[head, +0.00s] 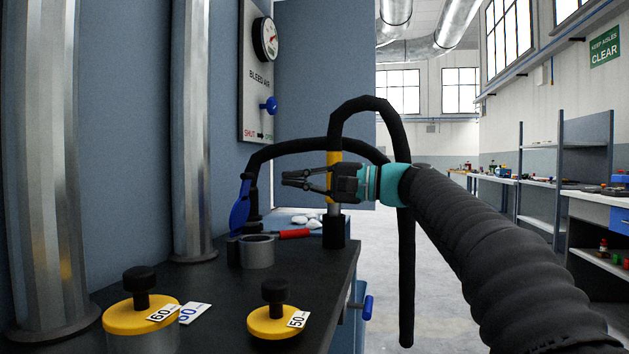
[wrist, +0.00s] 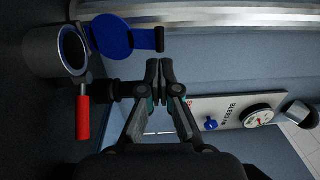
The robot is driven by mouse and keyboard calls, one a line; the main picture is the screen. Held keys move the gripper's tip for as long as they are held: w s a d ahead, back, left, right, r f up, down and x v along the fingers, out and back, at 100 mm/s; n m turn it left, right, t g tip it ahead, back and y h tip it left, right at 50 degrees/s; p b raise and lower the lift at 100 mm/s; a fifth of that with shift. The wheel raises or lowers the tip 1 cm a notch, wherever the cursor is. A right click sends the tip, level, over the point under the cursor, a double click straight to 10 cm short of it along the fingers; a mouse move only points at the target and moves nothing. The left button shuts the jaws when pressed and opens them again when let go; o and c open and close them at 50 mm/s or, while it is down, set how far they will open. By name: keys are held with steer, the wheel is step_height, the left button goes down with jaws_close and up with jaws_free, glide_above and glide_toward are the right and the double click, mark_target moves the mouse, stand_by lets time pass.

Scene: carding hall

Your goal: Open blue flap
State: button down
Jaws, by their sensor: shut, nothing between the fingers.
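The blue flap (head: 240,208) stands up on edge at the back left rim of a grey cup (head: 257,252) on the dark bench. A black tab is at the flap's top end. In the wrist view the flap (wrist: 112,37) lies beside the cup (wrist: 40,52), whose dark mouth is uncovered. A red handle (head: 294,234) sticks out to the right of the cup. My gripper (head: 287,180) is shut and empty, pointing left, above and right of the flap in the head view. In the wrist view its fingertips (wrist: 160,66) are near the black tab, apparently apart from it.
Two yellow weights (head: 143,314) (head: 272,321) with black knobs stand at the bench front. Metal columns (head: 195,130) rise at left. A bleed air panel (head: 256,85) with gauge and blue lever is on the wall. The aisle to the right is free.

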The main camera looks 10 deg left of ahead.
mark_target(250, 176)
steer(key=a, duration=0.6)
steer(key=shift+w+a+r, duration=0.15)
steer(key=shift+w+a, duration=0.05)
